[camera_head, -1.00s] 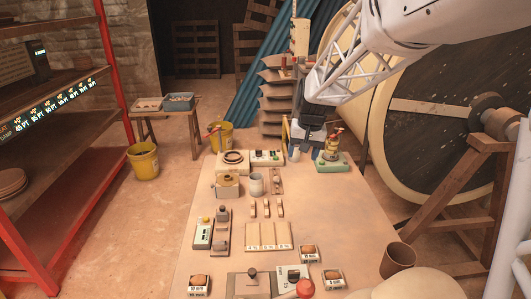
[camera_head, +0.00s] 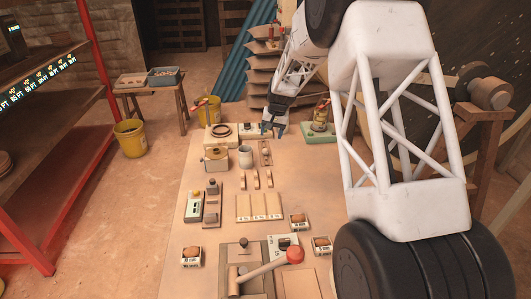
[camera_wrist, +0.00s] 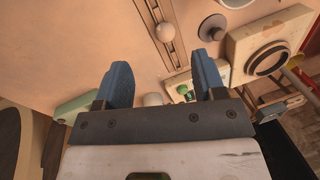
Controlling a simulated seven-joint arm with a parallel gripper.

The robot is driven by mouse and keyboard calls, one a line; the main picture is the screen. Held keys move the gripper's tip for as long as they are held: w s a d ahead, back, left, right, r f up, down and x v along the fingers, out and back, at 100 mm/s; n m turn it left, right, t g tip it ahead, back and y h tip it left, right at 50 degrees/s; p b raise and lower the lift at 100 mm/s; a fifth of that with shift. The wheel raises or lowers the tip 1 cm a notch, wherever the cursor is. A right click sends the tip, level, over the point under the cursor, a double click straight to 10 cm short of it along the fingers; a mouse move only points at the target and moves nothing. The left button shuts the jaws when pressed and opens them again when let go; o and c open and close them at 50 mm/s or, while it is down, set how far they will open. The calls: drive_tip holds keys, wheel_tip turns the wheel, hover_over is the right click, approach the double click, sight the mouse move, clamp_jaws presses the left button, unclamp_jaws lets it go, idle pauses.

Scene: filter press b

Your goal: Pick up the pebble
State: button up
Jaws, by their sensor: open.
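A pale, rounded lump (camera_wrist: 152,99), which I take to be the pebble, shows in the wrist view between my gripper's blue fingers and close to the palm bar. My gripper (camera_wrist: 161,62) is open, and nothing is held in it. In the head view, my gripper (camera_head: 273,131) is low at the far end of the table, between a switch box and a green-based device. I cannot make out the pebble there. The wrist view does not show clearly how high the fingers are above it.
The switch box (camera_wrist: 190,84) is close by the right finger. A slotted strip (camera_wrist: 160,25) with a pale round piece lies beyond the fingertips. The green-based device (camera_head: 319,133) stands right of my gripper.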

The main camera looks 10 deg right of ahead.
sight(266, 149)
drive_tip(key=w+f, duration=0.2)
drive_tip(key=f, duration=0.1)
drive_tip(key=shift+w+a+f, duration=0.15)
drive_tip(key=shift+w+a, duration=0.05)
drive_tip(key=shift+w, duration=0.15)
drive_tip(key=shift+a+f, duration=0.25)
drive_tip(key=shift+f, duration=1.05)
drive_tip(key=shift+w+a+f, duration=0.1)
drive_tip(key=shift+a+f, duration=0.05)
drive_tip(key=shift+f, duration=0.7)
drive_tip(key=shift+w+a+f, duration=0.1)
drive_tip(key=shift+a+f, duration=0.05)
drive_tip(key=shift+f, duration=0.7)
drive_tip(key=shift+w+a+f, duration=0.1)
drive_tip(key=shift+a+f, duration=0.05)
drive_tip(key=shift+f, duration=0.7)
drive_tip(key=c, duration=1)
